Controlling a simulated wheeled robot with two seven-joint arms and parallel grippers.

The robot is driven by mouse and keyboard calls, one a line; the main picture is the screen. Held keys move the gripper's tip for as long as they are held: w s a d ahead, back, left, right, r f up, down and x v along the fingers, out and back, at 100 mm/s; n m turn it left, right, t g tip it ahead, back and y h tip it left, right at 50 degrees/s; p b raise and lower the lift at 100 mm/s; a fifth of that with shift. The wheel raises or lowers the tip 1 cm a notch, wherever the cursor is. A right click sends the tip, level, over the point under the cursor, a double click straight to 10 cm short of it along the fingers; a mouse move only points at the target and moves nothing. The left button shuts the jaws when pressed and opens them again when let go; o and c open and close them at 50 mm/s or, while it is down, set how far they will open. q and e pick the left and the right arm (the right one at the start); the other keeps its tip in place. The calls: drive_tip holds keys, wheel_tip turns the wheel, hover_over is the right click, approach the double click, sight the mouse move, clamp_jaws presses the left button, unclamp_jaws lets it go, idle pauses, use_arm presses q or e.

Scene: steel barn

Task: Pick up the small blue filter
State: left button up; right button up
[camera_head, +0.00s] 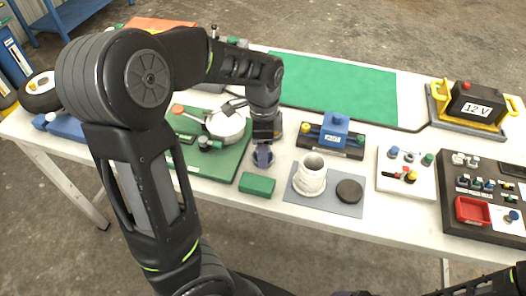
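A small dark blue-violet round piece (263,157), which looks like the small blue filter, is on the white table directly below my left gripper (264,143). My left gripper points down at its top, and its fingers are dark and small here. I cannot tell whether they are closed on it or just above it. A larger blue block (336,124) with a label sits on a dark tray to the right. My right gripper is not in view; only part of my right arm shows at the bottom right corner.
A green box (257,185) stands close in front of the blue-violet piece. A green board (213,166) with a white round housing (226,123) is to the left. A white ribbed cylinder (310,176) and black disc (349,191) are on a grey mat.

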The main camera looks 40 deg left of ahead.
use_arm(q)
drive_tip(key=shift+c, duration=0.3)
clamp_jaws()
idle(0.3)
